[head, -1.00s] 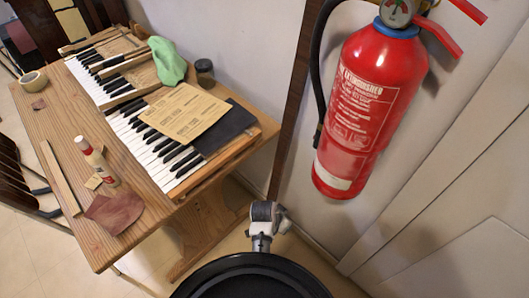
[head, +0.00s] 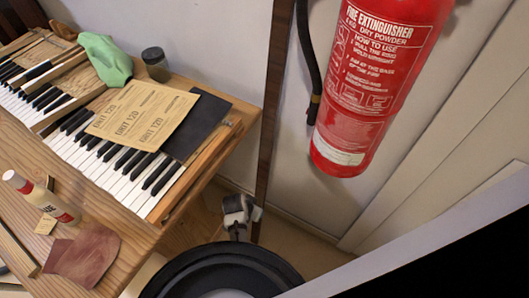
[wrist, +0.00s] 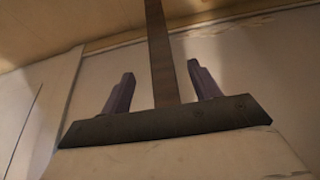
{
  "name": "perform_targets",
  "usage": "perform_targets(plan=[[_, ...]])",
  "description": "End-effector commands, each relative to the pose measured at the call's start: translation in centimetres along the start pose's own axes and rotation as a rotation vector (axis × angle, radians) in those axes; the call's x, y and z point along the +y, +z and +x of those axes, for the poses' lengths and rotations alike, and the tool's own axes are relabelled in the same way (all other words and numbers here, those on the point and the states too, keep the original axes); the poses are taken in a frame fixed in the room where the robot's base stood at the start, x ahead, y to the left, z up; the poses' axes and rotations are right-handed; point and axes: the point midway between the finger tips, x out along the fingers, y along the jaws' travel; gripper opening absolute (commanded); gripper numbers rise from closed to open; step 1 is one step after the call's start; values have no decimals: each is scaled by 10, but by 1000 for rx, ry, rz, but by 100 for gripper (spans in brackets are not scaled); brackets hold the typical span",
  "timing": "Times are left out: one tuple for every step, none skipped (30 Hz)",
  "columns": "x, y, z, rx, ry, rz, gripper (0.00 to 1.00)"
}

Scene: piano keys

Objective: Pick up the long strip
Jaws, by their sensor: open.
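A long thin wooden strip (head: 17,248) lies on the table at the far left edge of the head view, and only part of it is in the picture. It is beside a white bottle with a red band (head: 40,197) and a brown leather piece (head: 84,256). In the wrist view my gripper (wrist: 162,82) is open, with two dark fingers apart and nothing held between them. It faces the wall, away from the table top. The wooden strip does not show in the wrist view.
A keyboard (head: 150,188) with sandpaper sheets (head: 140,112), a dark sheet (head: 200,125), a green cloth (head: 106,58) and a jar (head: 156,64) fills the table's back. A red fire extinguisher (head: 375,90) hangs on the wall right of a dark vertical wall strip (head: 275,120).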

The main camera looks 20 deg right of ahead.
Motion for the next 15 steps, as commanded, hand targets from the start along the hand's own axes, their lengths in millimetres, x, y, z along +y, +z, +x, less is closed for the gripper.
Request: perform_targets(plan=[[0,0,10,-1,1,1,62],[0,0,14,0,1,1,62],[0,0,19,-1,1,0,62],[0,0,22,-1,1,0,62],[0,0,25,0,0,0,62],[0,0,27,0,0,0,62],[0,0,28,0,0,0,62],[0,0,30,0,0,0,62],[0,-1,31,0,0,0,62],[0,-1,33,0,0,1,62],[0,-1,36,1,0,1,62],[1,-1,40,-1,1,1,62],[1,-1,44,-1,2,1,62],[2,-1,48,-1,2,1,62],[2,-2,54,-1,2,1,62]])
